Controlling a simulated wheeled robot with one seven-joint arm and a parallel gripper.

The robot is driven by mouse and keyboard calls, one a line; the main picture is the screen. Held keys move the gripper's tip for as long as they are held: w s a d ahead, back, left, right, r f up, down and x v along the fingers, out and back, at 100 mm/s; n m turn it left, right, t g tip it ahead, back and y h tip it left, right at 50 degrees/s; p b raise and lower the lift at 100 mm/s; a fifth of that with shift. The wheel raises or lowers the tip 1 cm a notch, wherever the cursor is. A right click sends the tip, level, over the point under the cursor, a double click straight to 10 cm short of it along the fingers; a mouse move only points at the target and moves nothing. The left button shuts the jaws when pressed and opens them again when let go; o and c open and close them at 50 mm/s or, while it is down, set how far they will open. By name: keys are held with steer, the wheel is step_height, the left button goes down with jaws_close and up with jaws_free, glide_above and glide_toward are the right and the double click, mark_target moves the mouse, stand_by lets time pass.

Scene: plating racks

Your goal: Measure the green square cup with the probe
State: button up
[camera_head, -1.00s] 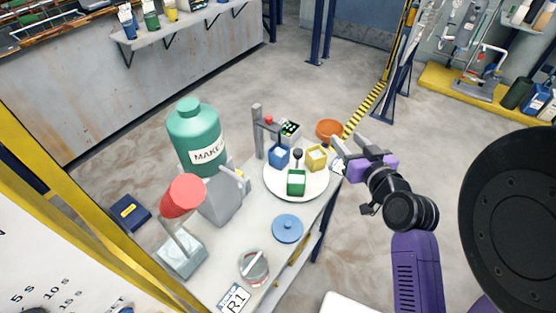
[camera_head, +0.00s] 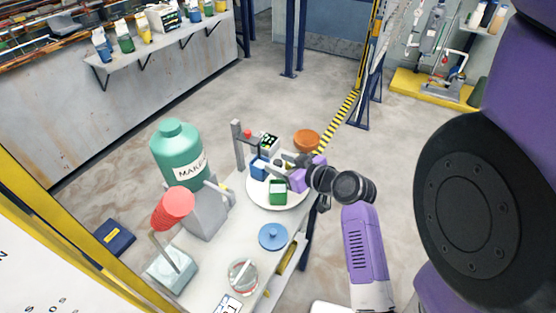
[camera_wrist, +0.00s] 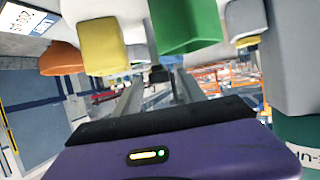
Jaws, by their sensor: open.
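The green square cup (camera_head: 278,193) stands upright on a round white plate (camera_head: 293,203) on the bench. It also shows at the top of the wrist view (camera_wrist: 188,25). My gripper (camera_head: 281,166) is open over the plate, just behind the green cup and beside the blue square cup (camera_head: 259,169). In the wrist view, a grey stem with a black knob (camera_wrist: 158,74), which looks like the probe, stands between my fingers, apparently not clamped. The yellow square cup (camera_wrist: 102,46) is left of it there. In the head view my gripper hides the stem and the yellow cup.
A grey post (camera_head: 238,145) and a small meter with a dark display (camera_head: 269,142) stand behind the plate. An orange bowl (camera_head: 306,140) is behind my gripper.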

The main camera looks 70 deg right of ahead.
steer(key=shift+w+d+f, duration=0.2)
steer(key=shift+w+d, duration=0.05)
steer(key=shift+w, duration=0.15)
jaws_close()
stand_by(1.3)
